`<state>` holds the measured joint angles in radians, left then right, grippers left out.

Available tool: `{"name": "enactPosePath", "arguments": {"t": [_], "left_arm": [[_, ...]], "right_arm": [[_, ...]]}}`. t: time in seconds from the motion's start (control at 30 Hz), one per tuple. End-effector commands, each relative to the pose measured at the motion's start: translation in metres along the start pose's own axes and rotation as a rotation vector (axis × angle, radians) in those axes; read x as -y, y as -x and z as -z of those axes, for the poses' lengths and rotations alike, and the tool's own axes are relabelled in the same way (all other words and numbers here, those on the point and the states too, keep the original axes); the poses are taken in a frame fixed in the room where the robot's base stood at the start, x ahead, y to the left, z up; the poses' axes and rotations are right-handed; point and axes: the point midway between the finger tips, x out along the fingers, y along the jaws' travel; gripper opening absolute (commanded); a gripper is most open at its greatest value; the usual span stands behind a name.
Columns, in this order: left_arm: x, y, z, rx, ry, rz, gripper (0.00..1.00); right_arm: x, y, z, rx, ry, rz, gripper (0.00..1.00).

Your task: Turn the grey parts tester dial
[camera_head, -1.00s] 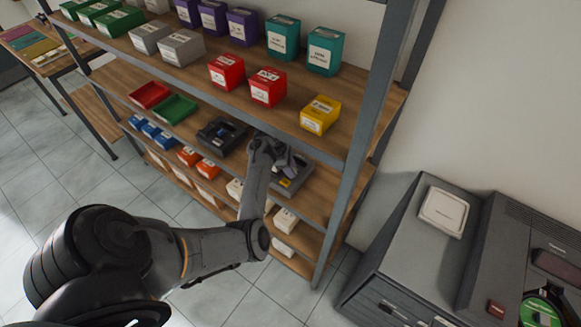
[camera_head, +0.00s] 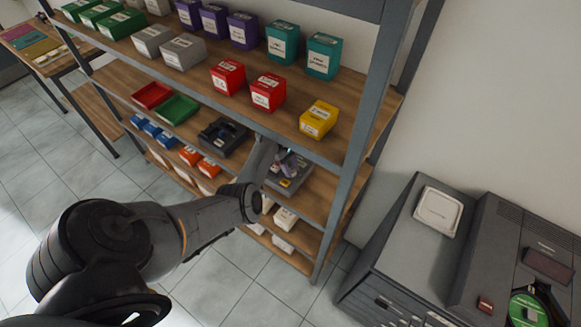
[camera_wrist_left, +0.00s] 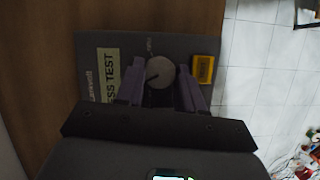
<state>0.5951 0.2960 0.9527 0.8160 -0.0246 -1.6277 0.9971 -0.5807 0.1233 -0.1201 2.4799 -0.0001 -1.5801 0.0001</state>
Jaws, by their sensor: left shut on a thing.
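The grey parts tester (camera_wrist_left: 112,88) is a flat dark grey box with a pale label reading "…SS TEST" and a yellow display. In the head view the tester (camera_head: 288,182) sits on the middle shelf, partly behind my arm. Its round grey dial (camera_wrist_left: 160,72) has a dark pointer line. My left gripper (camera_wrist_left: 161,76) has its two purple-grey fingers on either side of the dial, shut on it. In the head view the left gripper (camera_head: 285,164) is at the tester, under the upper shelf. My right gripper is not in view.
A second dark device (camera_head: 224,137) stands left of the tester on the same shelf. The upper shelf (camera_head: 350,110) holds red, yellow and teal boxes just above my gripper. A grey shelf post (camera_head: 352,180) stands close on the right.

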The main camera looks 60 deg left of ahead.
Motion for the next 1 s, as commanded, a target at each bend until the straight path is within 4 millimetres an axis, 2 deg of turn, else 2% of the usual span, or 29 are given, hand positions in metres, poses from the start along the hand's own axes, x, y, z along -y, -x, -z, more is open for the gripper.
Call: {"name": "enactPosePath", "arguments": {"t": [0.67, 0.7, 0.73, 1.0], "left_arm": [[-0.0008, 0.0008, -0.0002, 0.000, -0.061, 0.025, 0.07], [-0.0007, 0.0007, -0.0003, 0.000, -0.061, 0.025, 0.44], [-0.0008, 0.0007, -0.0003, 0.000, -0.061, 0.025, 0.48], [-0.0007, 0.0003, -0.0002, 0.000, -0.061, 0.025, 0.48]], "right_arm": [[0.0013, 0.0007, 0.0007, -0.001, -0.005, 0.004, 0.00], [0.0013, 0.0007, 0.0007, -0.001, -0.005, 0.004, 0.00], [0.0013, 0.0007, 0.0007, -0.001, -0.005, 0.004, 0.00], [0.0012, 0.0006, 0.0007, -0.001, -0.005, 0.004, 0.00]]}}
